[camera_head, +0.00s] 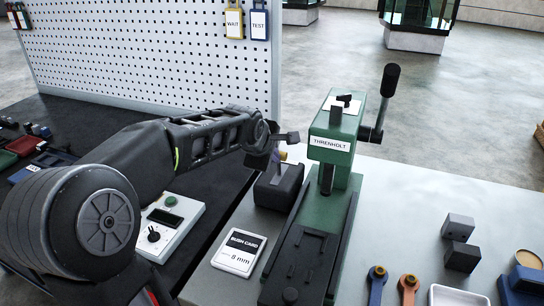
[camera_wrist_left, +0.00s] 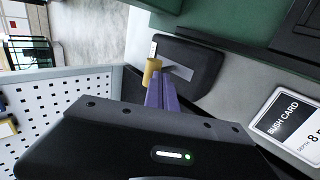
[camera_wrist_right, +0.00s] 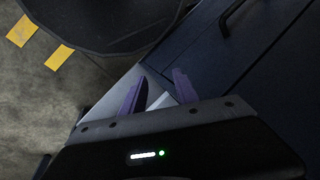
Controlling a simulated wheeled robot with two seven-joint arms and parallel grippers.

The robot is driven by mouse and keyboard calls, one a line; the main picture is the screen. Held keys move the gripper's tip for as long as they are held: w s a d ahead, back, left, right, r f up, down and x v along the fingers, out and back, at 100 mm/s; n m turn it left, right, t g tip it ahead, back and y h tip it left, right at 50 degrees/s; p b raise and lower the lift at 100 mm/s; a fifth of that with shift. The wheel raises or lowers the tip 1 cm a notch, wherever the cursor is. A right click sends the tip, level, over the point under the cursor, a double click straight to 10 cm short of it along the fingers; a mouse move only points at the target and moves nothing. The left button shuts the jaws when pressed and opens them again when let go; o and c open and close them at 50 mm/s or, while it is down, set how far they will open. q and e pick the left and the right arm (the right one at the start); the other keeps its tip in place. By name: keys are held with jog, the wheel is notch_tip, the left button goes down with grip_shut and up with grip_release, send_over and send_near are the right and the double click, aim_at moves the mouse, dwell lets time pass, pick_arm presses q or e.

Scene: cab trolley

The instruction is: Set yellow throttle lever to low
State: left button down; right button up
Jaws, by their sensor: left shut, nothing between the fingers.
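The yellow throttle lever shows as a yellow knob (camera_wrist_left: 152,68) on a grey metal arm in the left wrist view. The arm comes out of a black housing (camera_wrist_left: 195,60), which also stands beside the green press in the head view (camera_head: 278,192). In the head view only a little of the yellow knob (camera_head: 282,156) shows. My left gripper (camera_wrist_left: 158,84) is shut and empty, its purple fingertips right at the knob; I cannot tell whether they touch it. My right gripper (camera_wrist_right: 156,82) is open in its wrist view, away from the lever.
A green press (camera_head: 332,150) labelled THRENHOLT, with a black-handled crank, stands just right of the housing. A bush card (camera_head: 240,251) lies in front. A white pegboard (camera_head: 150,50) rises behind. A white control box (camera_head: 168,222) sits left, under my left arm.

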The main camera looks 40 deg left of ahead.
pick_arm(q)
jog(key=w+g+p, duration=0.1)
jog(key=w+a+g+p, duration=0.1)
jog(key=w+p, duration=0.1)
jog(key=w+r+g+h+p, duration=0.1)
jog(key=p, duration=0.1)
jog(key=shift+w+a, duration=0.2)
jog(key=shift+w, duration=0.1)
jog(key=shift+w+a, duration=0.3)
jog(key=shift+w, duration=0.6)
